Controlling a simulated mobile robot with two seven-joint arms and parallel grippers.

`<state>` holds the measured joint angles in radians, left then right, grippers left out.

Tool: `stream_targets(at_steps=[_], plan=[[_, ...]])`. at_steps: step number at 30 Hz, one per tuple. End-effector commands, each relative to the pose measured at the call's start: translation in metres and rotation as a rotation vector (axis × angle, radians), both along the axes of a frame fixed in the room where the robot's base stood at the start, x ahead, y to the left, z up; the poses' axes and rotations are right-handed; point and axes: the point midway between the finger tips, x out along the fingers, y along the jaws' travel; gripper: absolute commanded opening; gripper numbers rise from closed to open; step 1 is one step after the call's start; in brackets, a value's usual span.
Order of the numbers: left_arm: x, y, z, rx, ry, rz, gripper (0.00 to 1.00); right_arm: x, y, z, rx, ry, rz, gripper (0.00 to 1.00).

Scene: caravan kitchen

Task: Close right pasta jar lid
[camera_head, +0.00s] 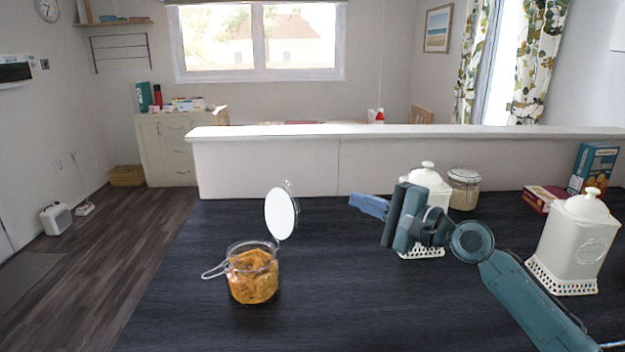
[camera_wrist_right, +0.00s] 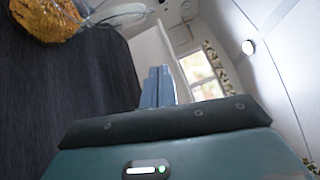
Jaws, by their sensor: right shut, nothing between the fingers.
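A glass pasta jar (camera_head: 252,275) with orange pasta inside stands upright on the dark counter, left of my right gripper. Its lid (camera_head: 280,213) is open, tilted up on the hinge at the jar's back right, and a wire clasp (camera_head: 214,271) sticks out left. My right gripper (camera_head: 364,205) is shut and empty, above the counter to the right of the lid and apart from it. In the right wrist view its fingers (camera_wrist_right: 158,87) are together, and part of the jar (camera_wrist_right: 48,22) shows at the top left. My left gripper is not in view.
A white canister (camera_head: 427,180) stands behind my right arm, beside a glass jar (camera_head: 464,190). Another white canister (camera_head: 579,240) stands at the right, near boxes (camera_head: 593,167). A low partition (camera_head: 265,168) bounds the counter's back. The counter (camera_head: 330,300) is clear around the pasta jar.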

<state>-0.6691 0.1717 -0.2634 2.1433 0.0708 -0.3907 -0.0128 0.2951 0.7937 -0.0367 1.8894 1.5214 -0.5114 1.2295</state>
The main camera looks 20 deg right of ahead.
Motion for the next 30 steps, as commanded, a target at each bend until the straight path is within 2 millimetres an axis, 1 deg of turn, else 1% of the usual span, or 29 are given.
stream_targets(at_steps=[4,7,18,19,21,25,30], plan=[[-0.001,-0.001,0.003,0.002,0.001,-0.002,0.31,0.008,0.005,0.002,0.001,-0.002,0.001,0.0],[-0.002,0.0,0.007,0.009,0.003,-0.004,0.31,0.02,0.014,0.005,0.001,-0.002,0.002,0.0],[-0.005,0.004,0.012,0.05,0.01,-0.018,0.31,0.085,0.057,0.007,0.001,-0.001,0.002,0.0],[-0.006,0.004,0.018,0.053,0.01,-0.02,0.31,0.084,0.062,0.011,-0.001,-0.001,0.004,0.0],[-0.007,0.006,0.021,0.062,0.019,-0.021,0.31,0.078,0.073,0.013,-0.002,0.0,0.004,0.0],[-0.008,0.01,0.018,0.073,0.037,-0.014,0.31,0.073,0.085,0.014,-0.002,0.001,0.004,0.0],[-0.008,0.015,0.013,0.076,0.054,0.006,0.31,0.071,0.092,0.014,-0.002,0.0,0.001,0.0]])
